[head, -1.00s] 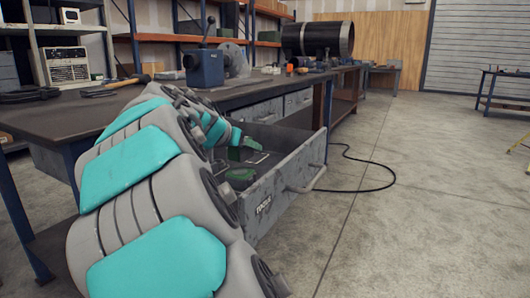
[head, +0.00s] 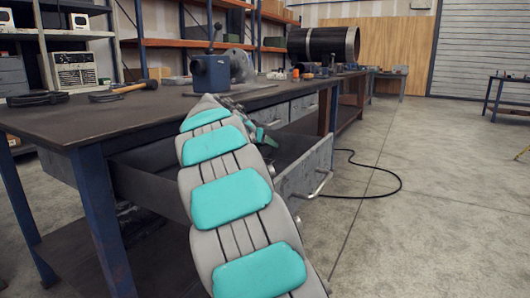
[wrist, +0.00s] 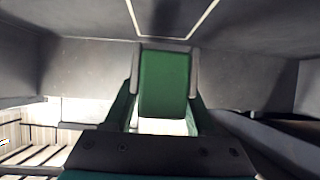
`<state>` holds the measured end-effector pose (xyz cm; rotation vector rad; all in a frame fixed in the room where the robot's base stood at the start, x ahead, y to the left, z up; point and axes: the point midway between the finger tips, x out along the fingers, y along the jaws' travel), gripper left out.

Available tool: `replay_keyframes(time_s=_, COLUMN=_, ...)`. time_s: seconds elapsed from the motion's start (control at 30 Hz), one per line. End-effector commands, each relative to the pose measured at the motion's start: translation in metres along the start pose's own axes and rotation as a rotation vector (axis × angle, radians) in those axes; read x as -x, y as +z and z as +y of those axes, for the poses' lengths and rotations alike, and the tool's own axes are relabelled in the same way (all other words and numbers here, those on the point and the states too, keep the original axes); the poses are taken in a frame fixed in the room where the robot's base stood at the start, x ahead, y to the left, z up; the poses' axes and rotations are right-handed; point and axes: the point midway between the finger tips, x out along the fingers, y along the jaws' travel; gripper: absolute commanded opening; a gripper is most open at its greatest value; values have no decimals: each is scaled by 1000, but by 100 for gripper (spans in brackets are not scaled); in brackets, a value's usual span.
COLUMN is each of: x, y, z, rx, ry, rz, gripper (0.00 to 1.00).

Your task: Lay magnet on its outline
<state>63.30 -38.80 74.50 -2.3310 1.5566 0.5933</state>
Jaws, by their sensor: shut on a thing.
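In the wrist view, my gripper (wrist: 165,62) is shut on a green block, which I take as the magnet (wrist: 165,85). Its two grey fingers press on the block's left and right sides. A white outline (wrist: 163,38) on the grey surface shows just beyond the block's far end; its upper part is cut off by the picture's edge. The block looks apart from the outline's middle, but I cannot tell its height above the surface. In the head view, my arm reaches to the open drawer (head: 306,170) and hides most of the gripper, the magnet and the outline.
The drawer hangs open under a dark workbench (head: 85,125), its walls close around the gripper. On the bench are a blue vise (head: 210,75) and a hammer (head: 135,88). Open concrete floor (head: 430,190) lies to the right, with a black cable (head: 385,193).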

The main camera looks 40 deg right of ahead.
Motion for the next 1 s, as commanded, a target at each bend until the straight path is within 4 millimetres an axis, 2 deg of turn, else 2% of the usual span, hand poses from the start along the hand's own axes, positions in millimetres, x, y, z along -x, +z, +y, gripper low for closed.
replay_keyframes(time_s=0.1, x=-9, y=16, z=1, rx=3, ry=1, rz=-1, gripper=0)
replay_keyframes(time_s=0.2, x=-12, y=23, z=0, rx=1, ry=1, rz=0, gripper=0)
replay_keyframes(time_s=0.63, x=-14, y=27, z=0, rx=0, ry=0, rz=1, gripper=0)
replay_keyframes(time_s=0.67, x=-14, y=26, z=0, rx=0, ry=0, rz=0, gripper=59)
replay_keyframes(time_s=0.9, x=-14, y=26, z=0, rx=1, ry=1, rz=-1, gripper=86)
replay_keyframes(time_s=1.0, x=-14, y=26, z=0, rx=1, ry=1, rz=-1, gripper=86)
